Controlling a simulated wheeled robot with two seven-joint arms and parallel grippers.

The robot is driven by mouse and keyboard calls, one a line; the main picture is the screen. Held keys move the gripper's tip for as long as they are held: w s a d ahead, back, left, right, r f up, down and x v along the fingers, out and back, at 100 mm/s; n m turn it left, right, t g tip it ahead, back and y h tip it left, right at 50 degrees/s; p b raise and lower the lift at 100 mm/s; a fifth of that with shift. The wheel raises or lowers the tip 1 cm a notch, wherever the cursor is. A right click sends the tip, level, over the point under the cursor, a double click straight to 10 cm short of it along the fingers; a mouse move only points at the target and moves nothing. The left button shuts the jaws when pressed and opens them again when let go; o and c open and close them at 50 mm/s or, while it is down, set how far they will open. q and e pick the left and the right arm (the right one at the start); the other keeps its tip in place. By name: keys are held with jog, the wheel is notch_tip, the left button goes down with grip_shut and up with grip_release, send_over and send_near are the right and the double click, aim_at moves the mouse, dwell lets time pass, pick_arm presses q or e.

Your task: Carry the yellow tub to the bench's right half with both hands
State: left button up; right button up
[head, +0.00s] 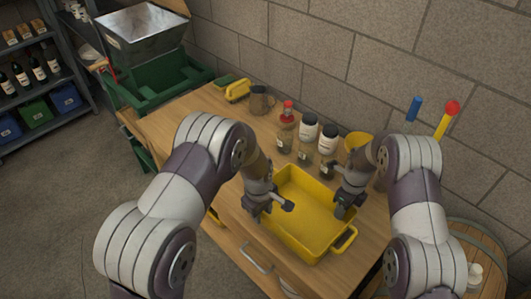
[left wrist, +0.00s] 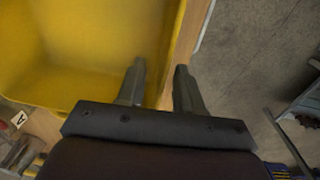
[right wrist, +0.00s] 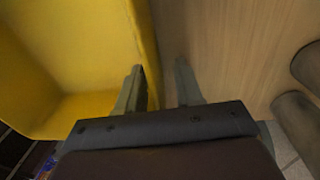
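The yellow tub (head: 303,245) sits on the wooden bench near its front edge, empty inside, with a handle (head: 345,240) on its right end. My left gripper (head: 268,206) is at its left wall. In the left wrist view the fingers (left wrist: 160,85) are apart, one over the tub's inside and one outside the wall. My right gripper (head: 345,207) is at the opposite wall. In the right wrist view its fingers (right wrist: 160,85) are apart, with the tub wall between them and bare wood beside the outer finger. Part of the tub's far side is hidden by my right arm.
Dark jars with white labels (head: 308,130), a red-capped bottle (head: 287,112), a metal mug (head: 261,100) and a yellow container (head: 356,141) stand behind the tub. The bench's left part (head: 180,122) looks mostly clear. A barrel (head: 480,250) stands at the right.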

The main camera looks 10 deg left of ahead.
jog(key=shift+r, duration=0.3)
pick_arm(q)
notch_tip(320, 180, up, 8)
jog(key=shift+s+a+f, duration=0.15)
jog(key=shift+s, duration=0.15)
pick_arm(e)
notch_tip(320, 180, up, 12)
jog(key=shift+w+d+f, duration=0.2)
jog(key=shift+w+f, duration=0.05)
jog(key=shift+w, duration=0.05)
